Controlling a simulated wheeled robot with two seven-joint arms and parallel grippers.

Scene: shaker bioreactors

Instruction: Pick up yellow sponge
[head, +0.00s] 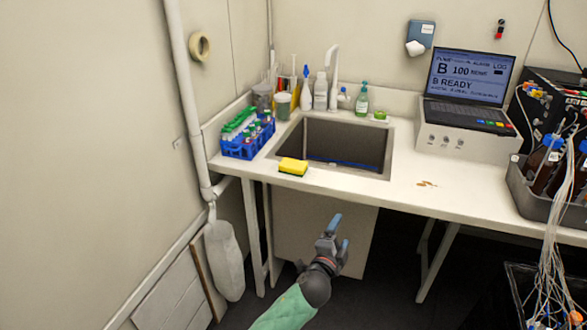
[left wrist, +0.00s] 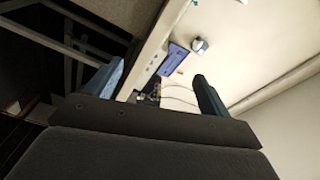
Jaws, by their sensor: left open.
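The yellow sponge (head: 293,166) has a green underside and lies on the white counter, at the front left edge of the sink. My left gripper (head: 336,233) is in front of the counter and below its top, to the right of the sponge and apart from it. Its blue fingers are spread and empty. In the left wrist view the two fingers (left wrist: 158,88) stand wide apart with nothing between them, and the sponge does not show there. My right gripper is in neither view.
The sink (head: 345,140) is set in the counter (head: 420,185). A blue tube rack (head: 247,143) stands left of the sponge. Bottles (head: 320,92) and a faucet (head: 333,75) are behind the sink. A laptop-like console (head: 467,100) stands to the right. The counter front edge lies between gripper and sponge.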

